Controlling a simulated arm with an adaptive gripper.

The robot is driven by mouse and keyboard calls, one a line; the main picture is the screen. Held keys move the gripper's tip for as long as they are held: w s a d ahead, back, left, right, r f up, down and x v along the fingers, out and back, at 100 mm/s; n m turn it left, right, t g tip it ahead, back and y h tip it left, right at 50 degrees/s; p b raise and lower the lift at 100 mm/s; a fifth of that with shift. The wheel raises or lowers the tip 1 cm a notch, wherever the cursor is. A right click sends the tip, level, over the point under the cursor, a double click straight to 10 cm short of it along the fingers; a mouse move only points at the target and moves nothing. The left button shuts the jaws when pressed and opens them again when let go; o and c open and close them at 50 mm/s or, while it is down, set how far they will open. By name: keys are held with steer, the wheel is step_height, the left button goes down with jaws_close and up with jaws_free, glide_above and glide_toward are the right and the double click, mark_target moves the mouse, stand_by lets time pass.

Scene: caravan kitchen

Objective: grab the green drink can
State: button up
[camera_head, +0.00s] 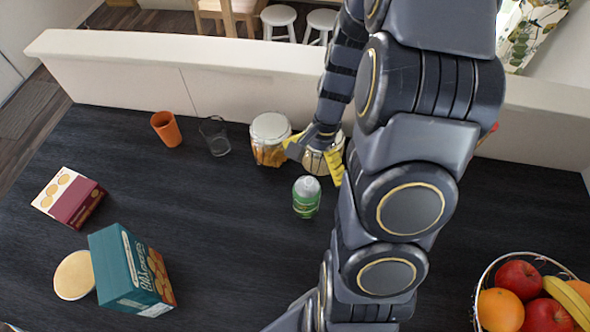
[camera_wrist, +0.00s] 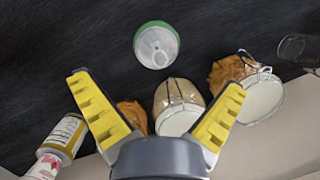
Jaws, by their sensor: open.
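The green drink can (camera_head: 306,197) with a silver top stands upright on the dark counter, in front of the glass jars. In the wrist view the can (camera_wrist: 157,46) shows at the top centre, its silver lid facing the camera. My gripper (camera_head: 315,162) has yellow-padded fingers and is just behind and above the can, over the jars. In the wrist view my gripper (camera_wrist: 158,96) is open with its fingers spread wide. The can lies beyond the fingertips, apart from them. Nothing is held.
Close behind the can stand a jar of orange food (camera_head: 270,140) and a pale-filled jar (camera_wrist: 180,105). An orange cup (camera_head: 166,129) and clear glass (camera_head: 214,136) are at left. Boxes (camera_head: 131,270) stand front left, a fruit basket (camera_head: 480,290) front right. The counter left of the can is clear.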

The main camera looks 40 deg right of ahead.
mark_target(310, 184)
steer(key=shift+d+f+m, duration=0.25)
steer(key=shift+f+m, duration=0.05)
steer(key=shift+f, duration=0.15)
steer(key=shift+s+f, duration=0.1)
steer(key=shift+f, duration=0.25)
steer(key=x, duration=0.7)
steer(key=shift+s+a, duration=0.1)
steer(key=c, duration=1.2)
